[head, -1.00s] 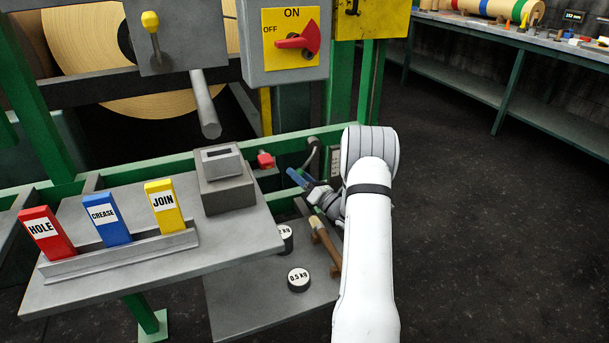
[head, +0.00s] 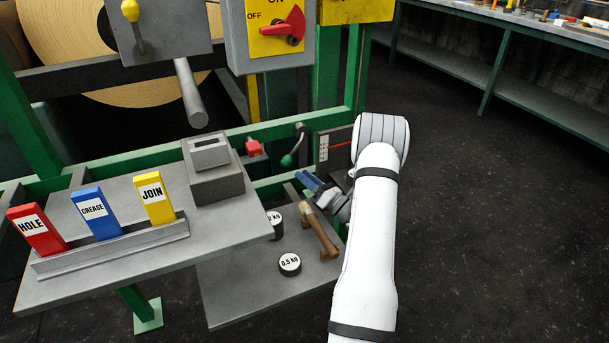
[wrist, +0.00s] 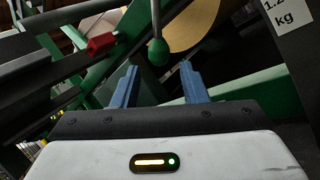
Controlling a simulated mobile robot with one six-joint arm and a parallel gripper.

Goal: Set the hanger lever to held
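The lever that I take for the hanger lever has a dark arm and a green ball knob (head: 288,160). It hangs down and slightly left from its pivot on the green frame, beside a grey plate (head: 323,149) with white marks. My gripper (head: 306,180), with blue fingers, is just below and right of the knob in the head view. In the wrist view the fingers stand apart with nothing between them, and my gripper (wrist: 158,68) faces the knob (wrist: 158,52), which shows just past the fingertips. I see no contact.
A lower shelf holds a hammer-like tool (head: 320,234) and weights, one marked 0.5 kg (head: 289,263). A grey table (head: 120,258) carries the red, blue and yellow tags. Floor on the right is clear.

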